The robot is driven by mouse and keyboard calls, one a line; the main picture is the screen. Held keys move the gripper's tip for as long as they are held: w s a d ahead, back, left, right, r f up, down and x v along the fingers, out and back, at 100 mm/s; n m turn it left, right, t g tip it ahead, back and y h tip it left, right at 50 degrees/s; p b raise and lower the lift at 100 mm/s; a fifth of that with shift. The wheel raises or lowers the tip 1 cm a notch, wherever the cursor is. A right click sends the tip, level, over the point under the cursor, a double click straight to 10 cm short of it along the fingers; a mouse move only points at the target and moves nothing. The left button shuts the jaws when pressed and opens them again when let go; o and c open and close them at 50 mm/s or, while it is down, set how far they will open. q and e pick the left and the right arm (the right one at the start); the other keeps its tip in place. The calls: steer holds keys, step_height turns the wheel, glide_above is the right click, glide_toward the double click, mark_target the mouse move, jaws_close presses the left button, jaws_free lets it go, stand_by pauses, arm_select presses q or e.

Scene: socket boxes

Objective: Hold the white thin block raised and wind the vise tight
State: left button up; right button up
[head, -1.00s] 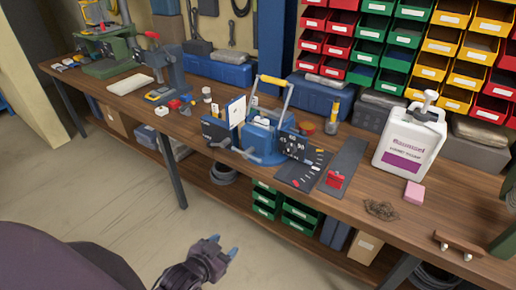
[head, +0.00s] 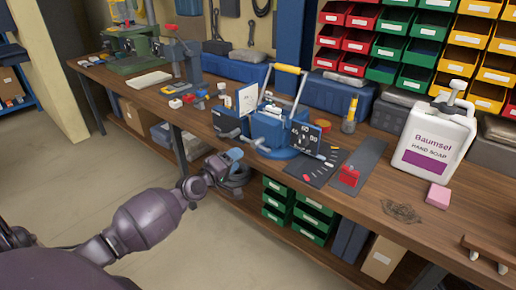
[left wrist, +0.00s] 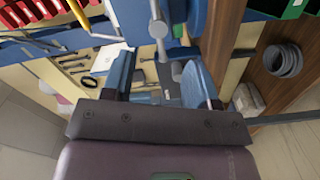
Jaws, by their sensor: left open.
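A blue vise (head: 272,130) stands near the front edge of the wooden bench, with a dark numbered plate on its right side. The white thin block (head: 248,98) stands upright at the vise's jaws; I cannot tell how firmly it is gripped. The vise's grey winding handle (head: 258,142) sticks out at the front and also shows in the left wrist view (left wrist: 158,30). My left gripper (head: 232,157) is open and empty, just off the bench's front edge, below and left of the handle. In the left wrist view its blue fingers (left wrist: 160,88) are spread apart. My right gripper is out of view.
A soap jug (head: 433,140), a pink block (head: 438,195) and a wire tangle (head: 401,212) are on the right. A red piece (head: 349,176) lies on a dark strip right of the vise. Green bins (head: 312,220) sit on the lower shelf.

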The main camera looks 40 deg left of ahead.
mark_target(253, 146)
arm_select(q)
steer(key=shift+n, duration=0.8)
steer(key=w+b, duration=0.1)
steer(key=w, duration=0.8)
steer(key=shift+w+d, duration=0.15)
steer(key=shift+d, duration=0.05)
steer(key=shift+w+d+b, duration=0.1)
steer(key=shift+w+b, duration=0.2)
steer(key=shift+w, duration=0.5)
steer(key=shift+r, duration=0.1)
steer(key=shift+c, duration=0.5)
steer(key=c, duration=0.8)
steer(key=shift+m, duration=0.4)
